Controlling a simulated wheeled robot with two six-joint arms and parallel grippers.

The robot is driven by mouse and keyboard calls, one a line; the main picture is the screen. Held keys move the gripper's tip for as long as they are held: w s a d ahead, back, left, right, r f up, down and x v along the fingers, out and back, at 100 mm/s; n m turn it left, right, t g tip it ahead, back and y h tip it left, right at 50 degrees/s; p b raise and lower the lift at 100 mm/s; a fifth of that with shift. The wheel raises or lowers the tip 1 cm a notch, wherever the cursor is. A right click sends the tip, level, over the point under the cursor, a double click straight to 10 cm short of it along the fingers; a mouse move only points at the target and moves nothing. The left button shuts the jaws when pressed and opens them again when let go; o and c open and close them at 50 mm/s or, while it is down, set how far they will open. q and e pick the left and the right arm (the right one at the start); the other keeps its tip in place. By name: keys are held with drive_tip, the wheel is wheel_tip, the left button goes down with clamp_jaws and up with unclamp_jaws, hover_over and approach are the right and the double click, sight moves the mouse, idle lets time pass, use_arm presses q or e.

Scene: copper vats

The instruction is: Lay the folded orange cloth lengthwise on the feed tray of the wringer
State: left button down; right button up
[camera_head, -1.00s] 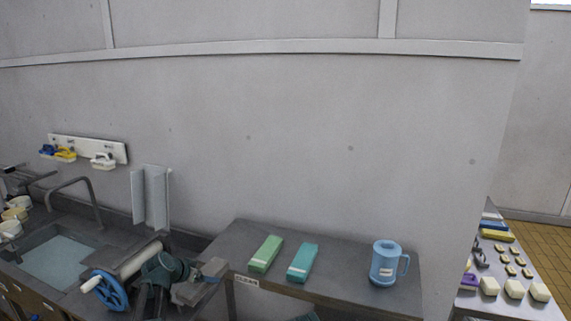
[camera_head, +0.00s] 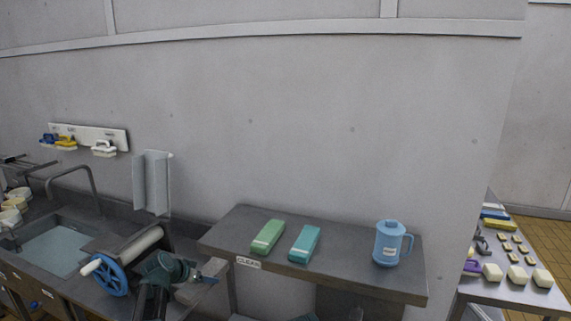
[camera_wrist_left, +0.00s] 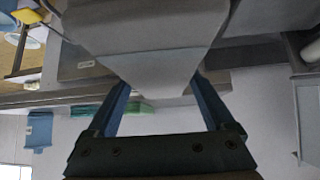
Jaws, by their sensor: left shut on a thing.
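My left gripper (camera_head: 214,269), on its dark green arm, is at the right of the wringer (camera_head: 140,245), which has a white roller and a blue wheel (camera_head: 111,274). In the left wrist view its blue fingers (camera_wrist_left: 165,100) are shut on a pale grey, flat thing (camera_wrist_left: 155,75). This thing looks grey, not orange; I cannot tell whether it is cloth. No orange cloth shows. The wringer's feed tray cannot be made out behind my arm. My right gripper is not in view.
The steel table (camera_head: 345,275) marked CLEAN holds a green folded cloth (camera_head: 268,237), a teal one (camera_head: 304,243) and a blue jug (camera_head: 388,243). A sink (camera_head: 55,250) is at left. A side table (camera_head: 505,290) with soap bars is at right.

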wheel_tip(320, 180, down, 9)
drive_tip(key=b, duration=0.7)
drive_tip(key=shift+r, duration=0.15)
